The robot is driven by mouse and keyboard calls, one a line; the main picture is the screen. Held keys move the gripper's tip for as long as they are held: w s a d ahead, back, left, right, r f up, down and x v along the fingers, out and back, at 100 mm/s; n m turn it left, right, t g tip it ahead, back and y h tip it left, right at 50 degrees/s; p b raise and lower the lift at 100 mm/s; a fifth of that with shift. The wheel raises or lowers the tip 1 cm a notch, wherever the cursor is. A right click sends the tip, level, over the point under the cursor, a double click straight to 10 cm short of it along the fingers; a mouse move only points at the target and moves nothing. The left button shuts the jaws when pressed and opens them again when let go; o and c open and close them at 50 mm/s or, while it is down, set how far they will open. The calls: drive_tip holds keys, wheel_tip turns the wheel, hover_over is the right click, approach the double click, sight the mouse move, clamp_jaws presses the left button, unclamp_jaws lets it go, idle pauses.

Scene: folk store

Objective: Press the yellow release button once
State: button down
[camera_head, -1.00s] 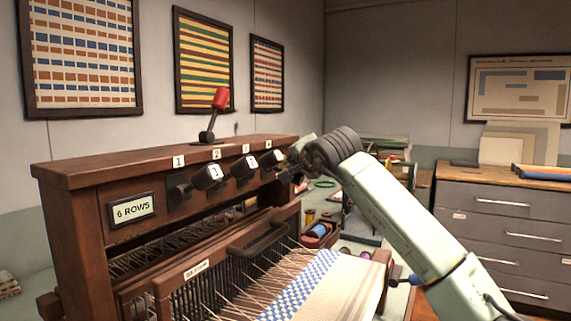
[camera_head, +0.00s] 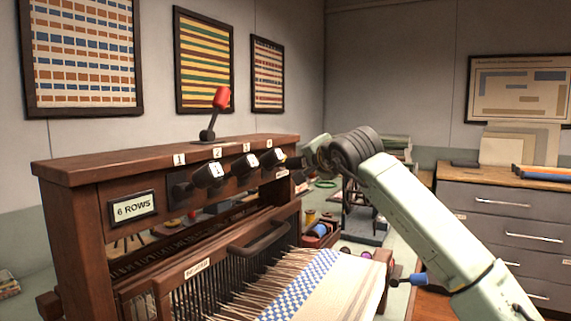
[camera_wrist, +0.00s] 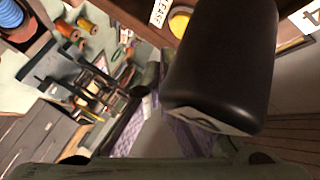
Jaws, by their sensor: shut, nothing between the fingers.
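The yellow button (camera_wrist: 180,20) shows at the top of the wrist view, on the loom's wood beside a white label (camera_wrist: 160,12) ending in "EASE". A large dark lever handle (camera_wrist: 222,55) stands right of it and covers part of its edge. In the head view the button is hidden. My gripper (camera_head: 307,158) is shut and empty at the right end of the wooden loom (camera_head: 110,165), close to the row of black handles. Its fingertips are hard to make out, and I cannot tell whether it touches anything.
Several numbered black handles (camera_head: 245,167) stick out from the loom front. A red-knobbed lever (camera_head: 221,98) stands on top. Blue-and-white cloth (camera_head: 305,283) lies in front. Thread spools (camera_wrist: 86,24) and drawers (camera_head: 503,203) are to the side.

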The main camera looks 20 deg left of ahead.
drive_tip(key=d, duration=0.3)
drive_tip(key=shift+s+d, duration=0.2)
drive_tip(key=shift+s, duration=0.1)
idle(0.7)
